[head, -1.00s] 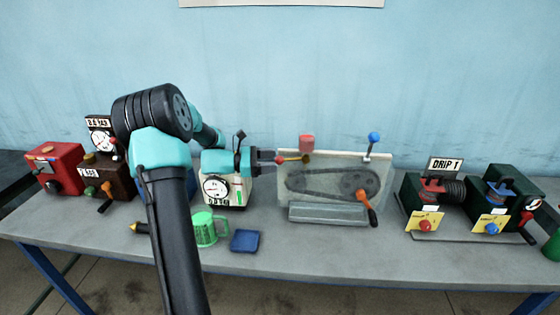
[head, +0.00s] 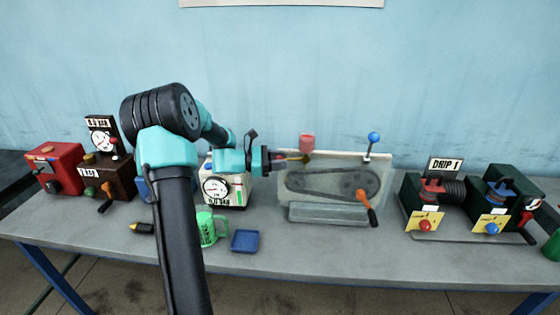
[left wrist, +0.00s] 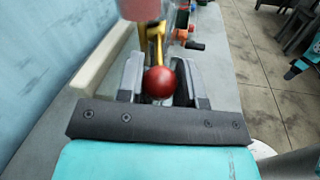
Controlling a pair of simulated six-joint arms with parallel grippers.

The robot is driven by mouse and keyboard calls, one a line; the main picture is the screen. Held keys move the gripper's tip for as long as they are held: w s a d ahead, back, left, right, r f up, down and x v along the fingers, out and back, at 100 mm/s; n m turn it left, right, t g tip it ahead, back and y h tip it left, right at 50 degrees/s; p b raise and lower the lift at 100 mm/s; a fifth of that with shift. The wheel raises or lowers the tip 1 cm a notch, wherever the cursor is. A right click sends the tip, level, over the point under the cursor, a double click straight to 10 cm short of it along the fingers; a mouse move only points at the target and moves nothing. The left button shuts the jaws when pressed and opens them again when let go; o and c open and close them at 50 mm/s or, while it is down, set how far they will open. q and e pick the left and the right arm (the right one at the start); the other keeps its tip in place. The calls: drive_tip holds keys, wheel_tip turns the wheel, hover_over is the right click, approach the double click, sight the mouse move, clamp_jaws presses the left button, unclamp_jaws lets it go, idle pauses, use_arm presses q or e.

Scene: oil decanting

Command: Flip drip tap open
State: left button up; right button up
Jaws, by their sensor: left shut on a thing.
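The drip tap has a brass lever (left wrist: 158,45) with a red ball (left wrist: 160,82) on its end, under a red cup (head: 307,143) at the top left of the chain panel (head: 335,170). The cup also shows at the top of the left wrist view (left wrist: 138,8). My left gripper (head: 296,158) reaches in from the left at the tap. In the left wrist view its dark fingers stand on both sides of the ball and lever, shut on the lever. In the head view the fingers largely hide the lever.
A white gauge box (head: 228,190) stands below my left wrist. A green mug (head: 207,230) and a blue tray (head: 245,240) are in front. A blue-knobbed lever (head: 373,138) and an orange-handled crank (head: 367,205) are on the panel. Dark green pump units (head: 432,190) stand at right.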

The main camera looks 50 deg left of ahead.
use_arm(q)
clamp_jaws()
drive_tip(key=shift+r, duration=0.1)
drive_tip(key=shift+w+d+r+m+g+y, duration=0.15)
drive_tip(key=shift+r+m+g+y, duration=0.25)
drive_tip(key=shift+r+g+y, duration=0.7)
drive_tip(key=shift+w+d+r+g+y, duration=0.15)
drive_tip(key=shift+r+g+y, duration=0.2)
drive_tip(key=shift+r+g, duration=0.15)
drive_tip(key=shift+w+d+r+g+y, duration=0.1)
drive_tip(key=shift+r+g+y, duration=0.3)
drive_tip(key=shift+g, duration=0.1)
drive_tip(key=shift+w+d+r, duration=0.1)
drive_tip(key=shift+d+r, duration=0.05)
drive_tip(key=shift+r, duration=0.25)
drive_tip(key=o, duration=0.7)
unclamp_jaws()
